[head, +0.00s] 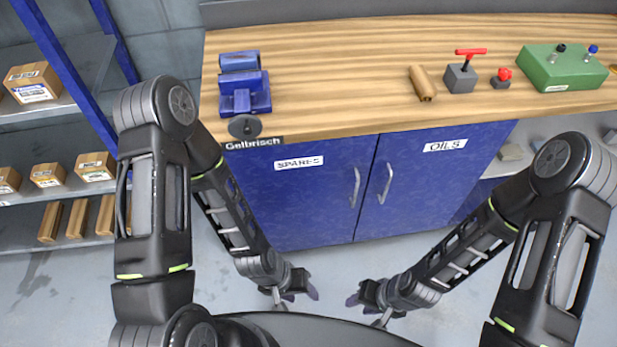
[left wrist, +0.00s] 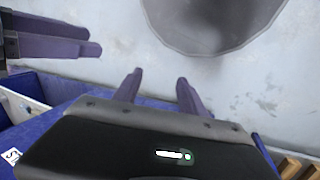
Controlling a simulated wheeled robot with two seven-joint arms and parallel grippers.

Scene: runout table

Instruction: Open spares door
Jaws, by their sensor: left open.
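The spares door (head: 300,205) is the left blue door under the wooden workbench, with a white "SPARES" label (head: 298,162). It is shut. Its upright silver handle (head: 355,187) is near its right edge. My left gripper (head: 313,288) is in front of and below the door, apart from the handle. Its two purple fingers (left wrist: 158,88) are spread in the left wrist view with nothing between them. My right gripper (head: 354,298) is to the right of the left one, also away from the doors. Its finger gap is not clear.
The oils door (head: 430,180) is shut beside the spares door, with its own handle (head: 386,184). A blue vise (head: 243,90) overhangs the bench (head: 340,80) at front left. Shelves with boxes (head: 47,175) stand at left. The floor before the doors is clear.

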